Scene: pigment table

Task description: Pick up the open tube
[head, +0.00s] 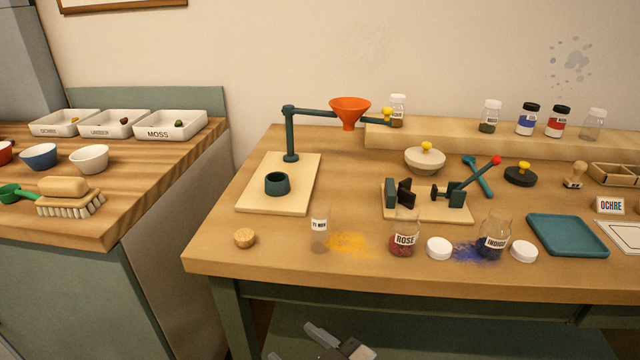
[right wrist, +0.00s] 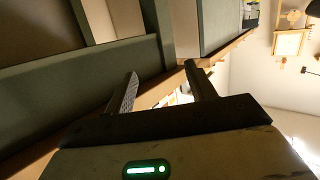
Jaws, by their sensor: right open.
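The open tube (head: 319,232) is clear, with a white label and a little brownish matter low inside. It stands upright near the front edge of the table, with no cap on it. A round cork (head: 245,238) lies to its left, and spilled yellow powder (head: 349,244) is to its right. My right gripper (head: 335,340) is at the bottom of the head view, in front of and below the table edge, apart from the tube. In the right wrist view its two fingers (right wrist: 162,80) are spread with nothing between them. My left gripper is out of view.
On the table (head: 215,250), the ROSE jar (head: 403,240), a white lid (head: 439,248) and the INDIGO jar (head: 494,240) stand right of the tube. Behind it are a stand with an orange funnel (head: 350,110) and a lever press (head: 450,195). Bare wood surrounds the cork.

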